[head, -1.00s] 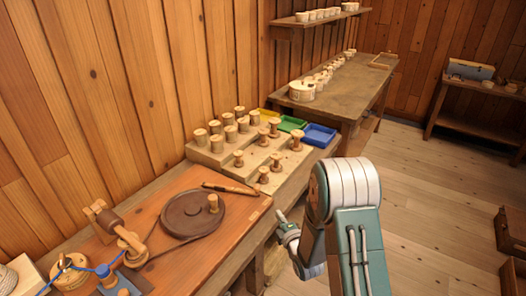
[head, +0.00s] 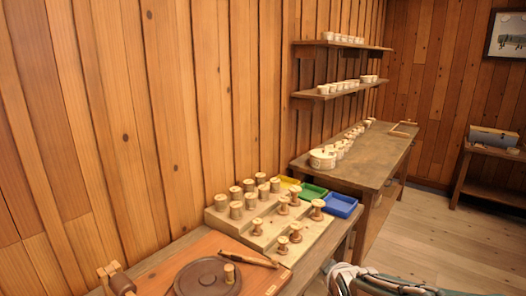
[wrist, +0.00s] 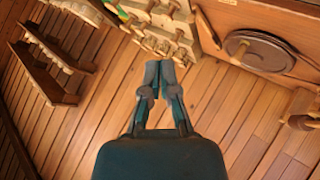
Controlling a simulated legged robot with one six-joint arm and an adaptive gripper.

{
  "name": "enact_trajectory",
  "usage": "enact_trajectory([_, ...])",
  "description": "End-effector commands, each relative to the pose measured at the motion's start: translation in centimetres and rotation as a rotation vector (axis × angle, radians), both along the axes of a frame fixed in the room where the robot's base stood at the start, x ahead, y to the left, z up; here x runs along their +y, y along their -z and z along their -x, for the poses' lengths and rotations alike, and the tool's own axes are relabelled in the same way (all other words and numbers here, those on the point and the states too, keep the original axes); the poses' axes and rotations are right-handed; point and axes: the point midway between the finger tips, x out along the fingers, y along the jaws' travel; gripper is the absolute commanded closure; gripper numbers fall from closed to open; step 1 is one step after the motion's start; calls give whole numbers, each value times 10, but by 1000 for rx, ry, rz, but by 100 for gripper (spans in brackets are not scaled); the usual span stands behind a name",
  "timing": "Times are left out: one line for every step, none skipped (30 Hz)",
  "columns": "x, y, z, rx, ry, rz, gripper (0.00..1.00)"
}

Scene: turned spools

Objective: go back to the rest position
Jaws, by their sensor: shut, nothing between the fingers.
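My gripper (wrist: 160,72) is shut and empty in the wrist view, its fingers together over the bare wooden floor. It touches nothing there. In the head view only part of my arm shows at the bottom right, beside the front edge of the workbench. Turned wooden spools (head: 285,205) stand on a stepped wooden block (head: 225,221) on the bench. A dark round disc (head: 208,279) carries one small spool (head: 229,273); the disc also shows in the wrist view (wrist: 262,52).
Yellow, green (head: 307,194) and blue (head: 340,204) trays lie beyond the block. A second bench (head: 375,167) holds several pale round containers. Two wall shelves (head: 340,89) hang above it, and a low table (head: 490,158) stands at right. Floor below my gripper is clear.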

Motion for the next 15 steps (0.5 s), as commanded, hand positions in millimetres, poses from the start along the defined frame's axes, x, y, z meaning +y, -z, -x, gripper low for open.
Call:
enact_trajectory([-1,-11,15,22,39,-37,100])
enact_trajectory([-2,-15,25,43,66,-63,100])
enact_trajectory([-3,-20,38,69,101,-95,100])
enact_trajectory([-3,-24,48,87,127,-119,100])
enact_trajectory([-4,-27,58,108,154,-144,100])
enact_trajectory([-4,-31,72,135,191,-177,100])
enact_trajectory([-4,-34,83,154,218,-202,100])
enact_trajectory([-4,-36,94,174,245,-225,100])
enact_trajectory([-4,-39,108,200,282,-257,100])
enact_trajectory([-4,-41,120,219,309,-281,100])
enact_trajectory([-4,-43,131,239,337,-305,100])
enact_trajectory([-3,-46,146,265,374,-335,100])
enact_trajectory([-3,-47,157,284,399,-356,100])
enact_trajectory([-2,-48,168,302,425,-376,100])
enact_trajectory([-1,-48,181,325,456,-401,100])
